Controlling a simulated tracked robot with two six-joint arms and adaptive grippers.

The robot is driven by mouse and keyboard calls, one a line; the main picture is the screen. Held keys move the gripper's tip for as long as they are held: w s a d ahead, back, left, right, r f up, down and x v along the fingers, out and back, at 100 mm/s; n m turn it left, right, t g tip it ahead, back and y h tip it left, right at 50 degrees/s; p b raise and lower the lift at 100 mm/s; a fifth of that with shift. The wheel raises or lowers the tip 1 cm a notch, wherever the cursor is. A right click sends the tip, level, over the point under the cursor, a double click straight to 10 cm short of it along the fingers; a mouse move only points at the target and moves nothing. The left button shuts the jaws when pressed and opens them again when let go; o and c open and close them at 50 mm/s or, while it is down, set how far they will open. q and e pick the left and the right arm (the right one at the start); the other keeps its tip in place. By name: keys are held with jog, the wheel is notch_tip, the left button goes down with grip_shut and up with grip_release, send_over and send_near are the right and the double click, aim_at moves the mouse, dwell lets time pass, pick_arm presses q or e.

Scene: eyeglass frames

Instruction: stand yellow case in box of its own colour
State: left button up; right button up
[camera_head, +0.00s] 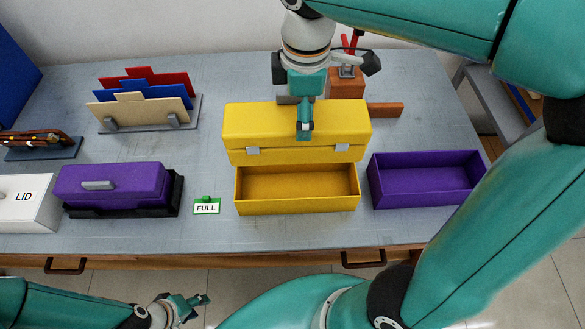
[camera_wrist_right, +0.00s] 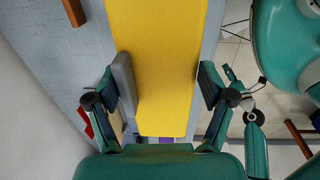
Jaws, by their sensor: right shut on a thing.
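The yellow case (camera_head: 240,125), long with two pale latches, is level and overlaps the back rim of the open yellow box (camera_head: 297,206) in the head view; the height between them is hard to tell. The yellow box looks empty. My right gripper (camera_head: 302,112) comes down over the case, one finger on its front and the other mostly hidden behind. In the right wrist view the case (camera_wrist_right: 157,50) lies between the two fingers of this gripper (camera_wrist_right: 166,78). My left gripper (camera_head: 194,306) is open and empty, low in front of the table.
An open, empty purple box (camera_head: 427,200) stands right of the yellow box. A purple case (camera_head: 112,182) sits in a black tray at left, beside a white LID box (camera_head: 25,205). A green-framed FULL sign (camera_head: 206,206) stands between. A board rack (camera_head: 150,125) is behind.

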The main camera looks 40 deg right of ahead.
notch_tip(320, 180, down, 18)
jog(key=b, duration=0.1)
jog(key=shift+s+f+b, duration=0.15)
jog(key=shift+f+b, duration=0.05)
jog(key=shift+b, duration=0.1)
jog(key=o, duration=1.7)
jog(key=r, duration=0.8)
jog(key=s+r+p, duration=0.1)
jog(key=r, duration=0.3)
jog(key=shift+a, duration=0.25)
jog(key=shift+w, duration=0.1)
